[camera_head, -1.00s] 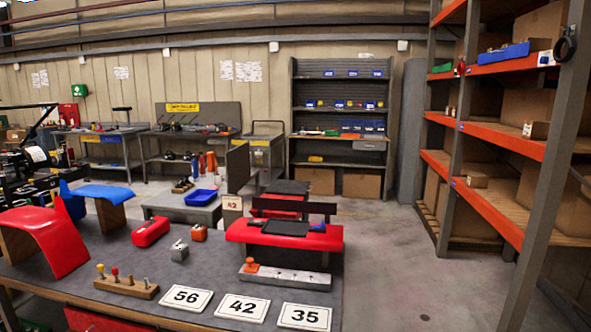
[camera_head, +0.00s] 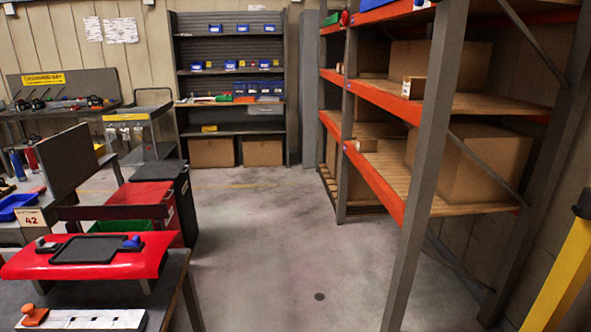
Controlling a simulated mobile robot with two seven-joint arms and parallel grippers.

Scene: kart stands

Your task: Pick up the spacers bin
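I cannot tell which bin is the spacers bin; no such label is readable. Small blue bins (camera_head: 230,65) stand in rows on the dark shelf unit at the back, with larger blue bins (camera_head: 270,88) lower down. A blue bin (camera_head: 16,205) sits on a low table at the left. A green bin (camera_head: 120,226) shows near a red cart. Another green bin (camera_head: 332,19) is high on the orange rack, with part of a blue bin (camera_head: 378,4) at the top edge. Neither of my grippers is in view.
A workbench with a red panel (camera_head: 140,262) and a white strip (camera_head: 90,320) fills the lower left. The orange rack (camera_head: 385,185) stands at the right with cardboard boxes (camera_head: 440,67). A yellow post (camera_head: 560,280) is at the far right. The floor between (camera_head: 270,240) is clear.

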